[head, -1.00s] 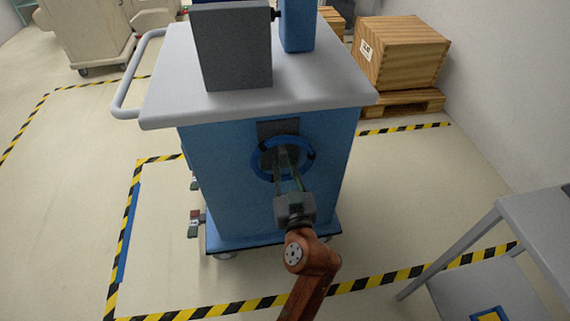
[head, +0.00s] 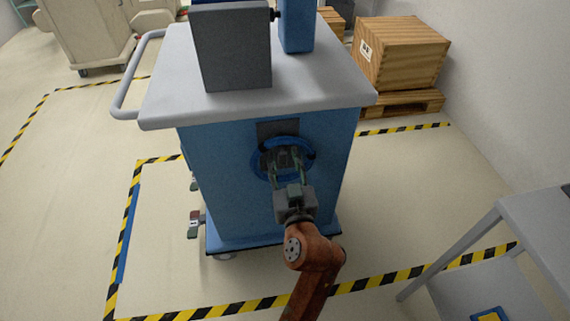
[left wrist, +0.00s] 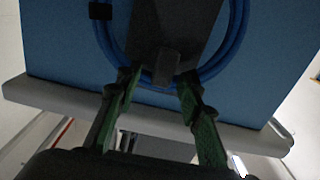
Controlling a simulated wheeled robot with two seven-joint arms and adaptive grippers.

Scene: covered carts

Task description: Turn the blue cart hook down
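The blue cart (head: 225,175) has a dark hook on a dark backing plate (head: 270,130) on its near side. A coiled blue cable (head: 258,170) hangs around the hook. My left gripper (head: 288,162) is in front of the hook, fingers apart. In the left wrist view the dark hook (left wrist: 166,65) shows just beyond and between the green-padded fingertips (left wrist: 160,78), with the blue cable (left wrist: 238,40) looped around it. I cannot tell whether a finger touches the hook. My right gripper is not in view.
The cart's grey top (head: 320,85) juts out above the hook and carries a grey box (head: 232,50). A grey table (head: 540,225) stands at the right. A wooden crate (head: 400,50) is at the back right.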

